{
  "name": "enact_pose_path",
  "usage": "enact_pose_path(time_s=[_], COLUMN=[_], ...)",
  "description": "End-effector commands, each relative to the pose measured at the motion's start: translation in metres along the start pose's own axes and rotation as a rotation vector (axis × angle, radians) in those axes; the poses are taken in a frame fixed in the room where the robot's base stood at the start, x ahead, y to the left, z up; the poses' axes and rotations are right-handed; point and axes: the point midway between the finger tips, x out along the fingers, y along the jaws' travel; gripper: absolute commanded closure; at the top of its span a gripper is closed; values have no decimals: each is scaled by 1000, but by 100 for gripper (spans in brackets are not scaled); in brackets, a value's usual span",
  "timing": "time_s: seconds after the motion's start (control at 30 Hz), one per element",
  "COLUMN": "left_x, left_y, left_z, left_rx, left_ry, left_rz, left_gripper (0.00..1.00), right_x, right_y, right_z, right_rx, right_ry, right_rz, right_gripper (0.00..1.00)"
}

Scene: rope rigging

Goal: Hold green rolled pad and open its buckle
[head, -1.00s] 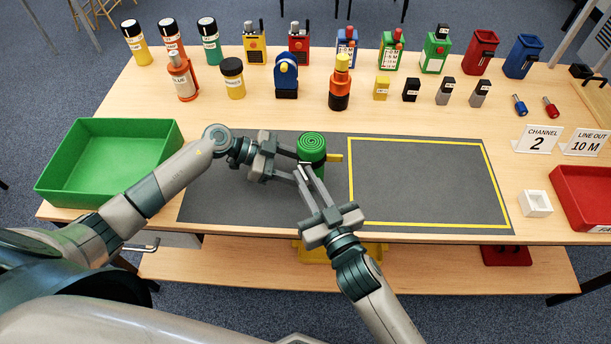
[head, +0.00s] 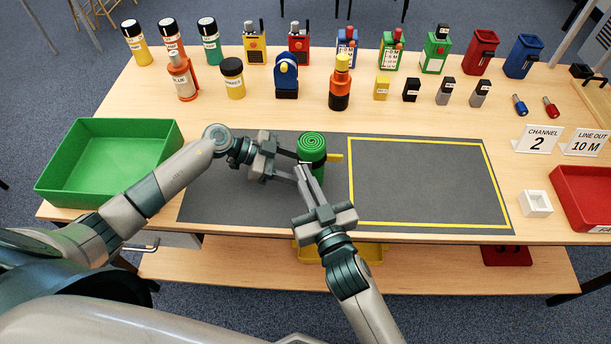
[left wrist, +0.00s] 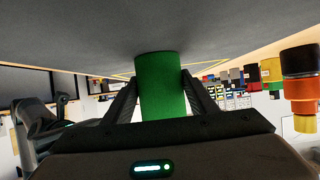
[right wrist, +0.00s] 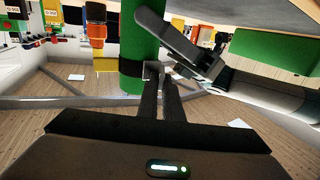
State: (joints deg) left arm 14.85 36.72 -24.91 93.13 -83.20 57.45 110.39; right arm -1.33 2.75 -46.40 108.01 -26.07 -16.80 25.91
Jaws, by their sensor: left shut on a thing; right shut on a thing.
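The green rolled pad (head: 312,146) stands upright on the dark mat, its spiral end facing up. My left gripper (head: 298,166) is shut on the pad from the left; the left wrist view shows the pad (left wrist: 162,90) between its two fingers. A black strap (right wrist: 131,74) runs around the pad in the right wrist view. A small grey buckle (right wrist: 153,71) sits on the strap's near side. My right gripper (right wrist: 160,84) has its fingers close together on the buckle. The fingertips partly hide it, and I cannot tell whether its catch is open.
A yellow piece (head: 335,158) sticks out right of the pad. The dark mat (head: 235,200) has a clear yellow-outlined area on its right. A green tray (head: 160,131) stands left, a red tray (head: 585,195) right. Bottles, radios and other items line the table's back.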

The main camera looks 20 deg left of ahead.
Motion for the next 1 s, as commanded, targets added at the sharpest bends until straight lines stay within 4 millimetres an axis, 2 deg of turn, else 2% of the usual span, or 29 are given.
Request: enact_pose_path(time_s=[0.2,0.57,0.6,1.0], left_x=[0,0,0,0], left_y=[0,0,0,0], left_z=[0,0,0,0], left_rx=[-2,-2,-2,-1], left_ry=[0,0,0,0], left_rz=[0,-1,-1,0], left_gripper=[75,75,75,75], right_x=[0,0,0,-2], right_y=[-4,-4,-4,-3], right_z=[-1,-1,-1,0], right_rx=[5,0,0,0], right_ry=[2,2,2,0], right_rz=[65,74,74,75], right_gripper=[100,100,87,86])
